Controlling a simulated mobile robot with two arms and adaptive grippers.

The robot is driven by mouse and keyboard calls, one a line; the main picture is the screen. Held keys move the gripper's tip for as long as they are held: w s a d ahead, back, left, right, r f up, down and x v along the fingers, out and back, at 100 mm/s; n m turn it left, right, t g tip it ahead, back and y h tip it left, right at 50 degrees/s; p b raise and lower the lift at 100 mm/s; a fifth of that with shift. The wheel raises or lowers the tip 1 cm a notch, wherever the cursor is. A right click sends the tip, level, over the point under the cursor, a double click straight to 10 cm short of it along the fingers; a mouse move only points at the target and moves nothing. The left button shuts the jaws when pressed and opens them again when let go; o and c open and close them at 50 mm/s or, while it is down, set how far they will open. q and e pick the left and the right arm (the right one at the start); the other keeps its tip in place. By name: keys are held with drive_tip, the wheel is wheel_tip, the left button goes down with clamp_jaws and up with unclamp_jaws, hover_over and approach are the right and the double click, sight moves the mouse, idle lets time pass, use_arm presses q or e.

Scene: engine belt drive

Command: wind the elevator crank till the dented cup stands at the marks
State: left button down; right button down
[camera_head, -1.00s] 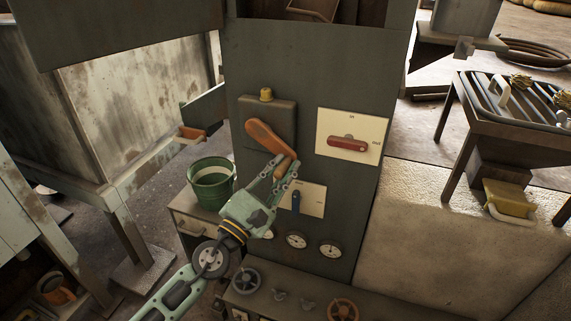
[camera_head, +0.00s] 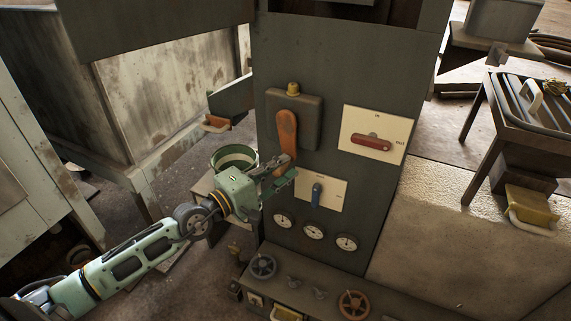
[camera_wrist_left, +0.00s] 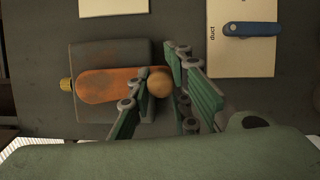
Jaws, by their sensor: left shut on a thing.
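The elevator crank (camera_head: 287,132) is a worn orange arm on a dark box on the grey-green panel. It points nearly straight down in the head view. In the left wrist view the crank arm (camera_wrist_left: 105,86) lies across the box, with its round wooden handle (camera_wrist_left: 159,84) between the fingers. My left gripper (camera_head: 285,170) is shut on this handle; it also shows in the left wrist view (camera_wrist_left: 160,98). I cannot make out the dented cup or the marks in these frames. My right gripper is out of view.
A red lever (camera_head: 371,142) and a blue lever (camera_head: 316,192) sit on pale plates right of the crank. Round gauges (camera_head: 313,231) and a bench with handwheels (camera_head: 354,304) are below. A green bucket (camera_head: 233,157) stands behind my left gripper.

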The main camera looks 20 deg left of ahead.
use_arm(q)
drive_tip(key=shift+w+a+r+m, duration=0.15)
drive_tip(key=shift+a+r+m, duration=0.3)
drive_tip(key=shift+a+m, duration=0.05)
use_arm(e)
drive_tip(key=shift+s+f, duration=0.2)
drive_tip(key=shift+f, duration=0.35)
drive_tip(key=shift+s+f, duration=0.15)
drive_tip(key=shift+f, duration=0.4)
use_arm(q)
drive_tip(key=c, duration=1.8)
unclamp_jaws()
drive_tip(key=shift+o, duration=0.3)
drive_tip(key=shift+f, duration=0.1)
drive_tip(key=shift+f, duration=0.15)
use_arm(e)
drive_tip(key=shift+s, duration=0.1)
use_arm(q)
drive_tip(key=v, duration=1.2)
